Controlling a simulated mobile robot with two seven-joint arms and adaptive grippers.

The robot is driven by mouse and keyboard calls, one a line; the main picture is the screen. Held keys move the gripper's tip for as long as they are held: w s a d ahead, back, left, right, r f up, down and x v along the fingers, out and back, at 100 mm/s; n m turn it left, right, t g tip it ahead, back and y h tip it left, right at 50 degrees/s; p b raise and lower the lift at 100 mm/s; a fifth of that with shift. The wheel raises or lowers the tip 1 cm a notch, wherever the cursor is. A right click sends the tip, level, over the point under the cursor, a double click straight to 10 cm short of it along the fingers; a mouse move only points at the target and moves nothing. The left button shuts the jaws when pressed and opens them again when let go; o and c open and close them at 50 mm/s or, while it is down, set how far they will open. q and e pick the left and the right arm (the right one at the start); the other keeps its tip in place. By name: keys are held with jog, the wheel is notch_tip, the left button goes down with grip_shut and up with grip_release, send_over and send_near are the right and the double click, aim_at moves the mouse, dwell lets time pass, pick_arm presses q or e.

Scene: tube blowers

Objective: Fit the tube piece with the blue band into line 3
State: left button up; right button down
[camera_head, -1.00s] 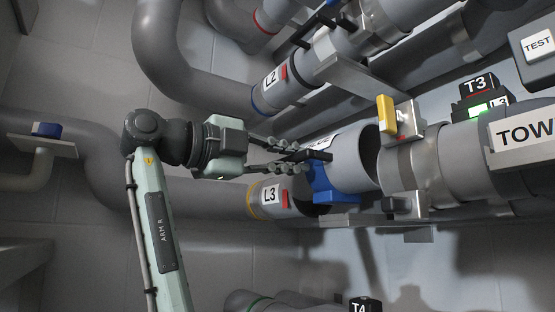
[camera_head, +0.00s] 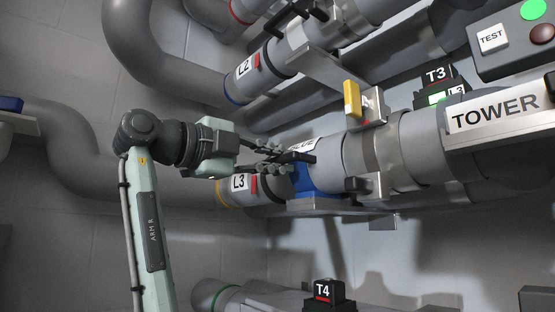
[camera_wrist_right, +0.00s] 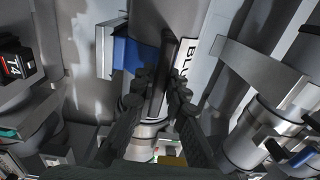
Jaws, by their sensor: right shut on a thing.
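The tube piece (camera_head: 328,168) is grey with a blue band (camera_head: 303,182) and a partly hidden white label. It sits in the gap of line 3, between the pipe end marked L3 (camera_head: 240,184) and the metal clamp collar (camera_head: 366,152), and looks in line with both. My right gripper (camera_head: 283,160) is shut on the piece's black handle (camera_head: 298,157). In the right wrist view the fingers (camera_wrist_right: 162,82) close around the handle, beside the blue band (camera_wrist_right: 135,55) and the label reading "BLU" (camera_wrist_right: 186,58). Whether the joints touch fully is unclear. My left gripper is out of view.
A yellow lever (camera_head: 352,99) stands on the collar. A metal shelf (camera_head: 318,206) lies under the piece. Line L2 (camera_head: 243,70) runs above. The T3 box (camera_head: 436,80), TOWER plate (camera_head: 496,108) and TEST panel (camera_head: 492,38) are at right. A T4 box (camera_head: 323,292) is below.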

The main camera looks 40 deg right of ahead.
jog(key=shift+f, duration=0.35)
dwell(0.7)
jog(key=c, duration=1.5)
grip_release()
jog(key=shift+o, duration=0.2)
jog(key=s+a, duration=0.1)
jog(key=a, duration=1.1)
jog(key=shift+f, duration=0.15)
